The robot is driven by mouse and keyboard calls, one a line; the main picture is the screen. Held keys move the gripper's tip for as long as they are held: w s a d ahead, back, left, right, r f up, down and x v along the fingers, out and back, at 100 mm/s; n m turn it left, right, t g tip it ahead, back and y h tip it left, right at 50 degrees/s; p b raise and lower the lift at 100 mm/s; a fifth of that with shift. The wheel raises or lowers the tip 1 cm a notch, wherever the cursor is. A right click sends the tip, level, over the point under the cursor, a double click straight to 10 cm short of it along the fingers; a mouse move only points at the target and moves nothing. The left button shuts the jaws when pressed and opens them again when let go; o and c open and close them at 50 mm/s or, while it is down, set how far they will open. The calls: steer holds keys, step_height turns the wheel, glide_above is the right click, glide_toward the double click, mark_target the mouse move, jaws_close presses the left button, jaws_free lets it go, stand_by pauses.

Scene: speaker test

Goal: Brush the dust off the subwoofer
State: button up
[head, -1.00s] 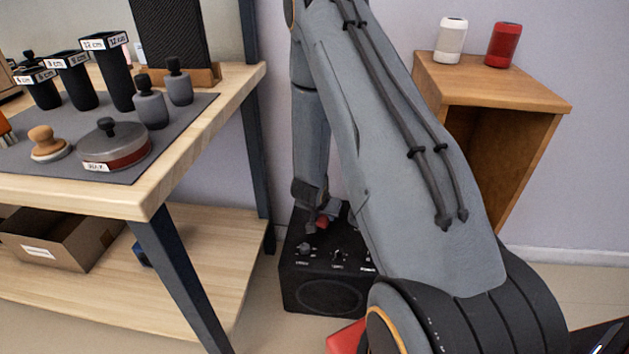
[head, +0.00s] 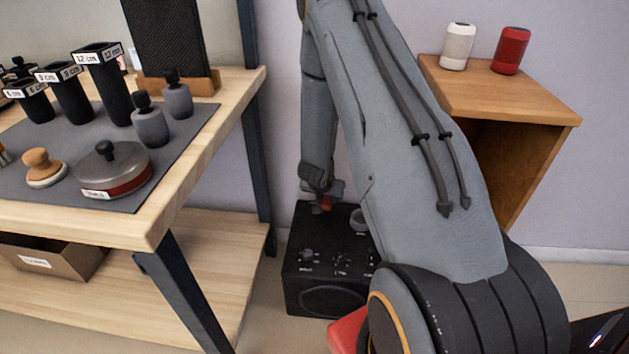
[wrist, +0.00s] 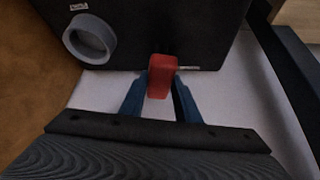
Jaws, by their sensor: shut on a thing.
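The subwoofer (head: 325,268), a black box with knobs and a round front, stands on the floor between the workbench and the wooden cabinet. A grey ring on its top is partly hidden by my arm; a grey ring also shows in the wrist view (wrist: 90,38). My gripper (head: 325,197) is at the far edge of the subwoofer's top. In the wrist view its blue fingers are shut on a red handle (wrist: 162,76), whose end overlaps the subwoofer's edge. I cannot tell whether it touches. No bristles show, and dust is not clear.
The workbench (head: 195,165) at left holds a round lidded tin (head: 115,170), a wooden-knobbed pad (head: 43,167), grey weights and black tubes. A cardboard box (head: 50,258) sits on its lower shelf. The wooden cabinet (head: 495,90) at right bears a white and a red speaker.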

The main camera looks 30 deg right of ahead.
steer(key=shift+r+p, duration=2.35)
steer(key=shift+r, duration=0.3)
